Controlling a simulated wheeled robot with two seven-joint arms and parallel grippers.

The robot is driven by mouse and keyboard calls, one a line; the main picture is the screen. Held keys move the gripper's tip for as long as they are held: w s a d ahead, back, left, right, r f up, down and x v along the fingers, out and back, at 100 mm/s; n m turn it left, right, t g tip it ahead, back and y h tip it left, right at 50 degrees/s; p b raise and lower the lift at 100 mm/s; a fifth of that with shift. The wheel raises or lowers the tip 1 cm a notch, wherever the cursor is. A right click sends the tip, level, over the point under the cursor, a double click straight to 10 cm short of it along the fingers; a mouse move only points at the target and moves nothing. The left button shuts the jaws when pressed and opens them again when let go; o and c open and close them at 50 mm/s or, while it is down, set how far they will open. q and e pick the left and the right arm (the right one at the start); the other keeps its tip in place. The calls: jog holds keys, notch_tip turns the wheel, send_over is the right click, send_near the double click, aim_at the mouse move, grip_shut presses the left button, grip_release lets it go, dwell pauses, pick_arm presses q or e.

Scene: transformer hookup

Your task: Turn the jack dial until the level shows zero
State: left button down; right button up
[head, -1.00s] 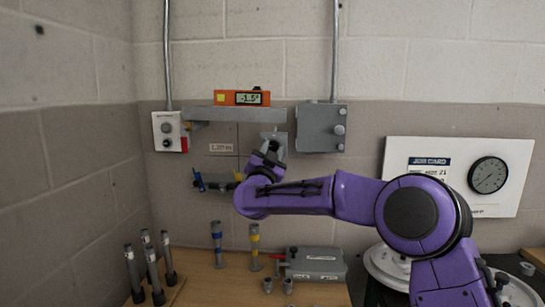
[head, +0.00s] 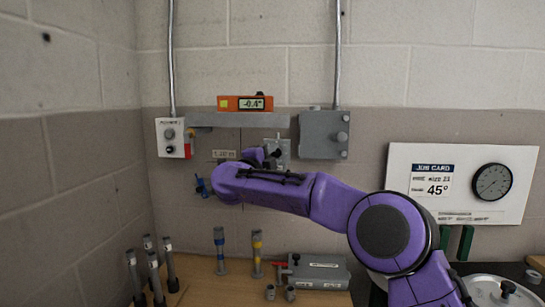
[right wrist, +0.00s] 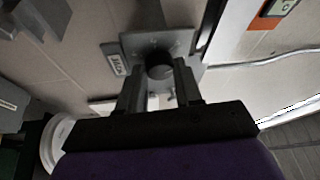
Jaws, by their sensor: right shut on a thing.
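The orange level (head: 229,103) sits on the grey shelf bar on the wall. Its small display reads a minus value that looks like -0.4°, though the last digit is hard to tell. The jack dial (right wrist: 160,64) is a round dark knob on a grey plate beside a label that seems to read JACK. My right gripper (right wrist: 160,76) is shut on the dial, one finger on each side. In the head view my right gripper (head: 262,156) is at the grey jack plate (head: 284,147) below the bar, and my wrist partly hides it. My left gripper is not in view.
A grey box (head: 322,135) is right of the bar, and a white switch box (head: 171,137) is left. Several posts, a grey case (head: 318,271) and small parts stand on the bench below. A job card board (head: 460,182) with a gauge hangs right.

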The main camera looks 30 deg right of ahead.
jog(key=shift+r+m+g+y, duration=0.15)
jog(key=shift+m+g+y, duration=0.35)
jog(key=shift+m, duration=1.4)
jog(key=o, duration=1)
jog(key=shift+o, duration=0.2)
jog(key=b+v, duration=0.3)
jog(key=v, duration=0.7)
jog(key=shift+a, duration=0.2)
jog(key=shift+s+r, duration=0.1)
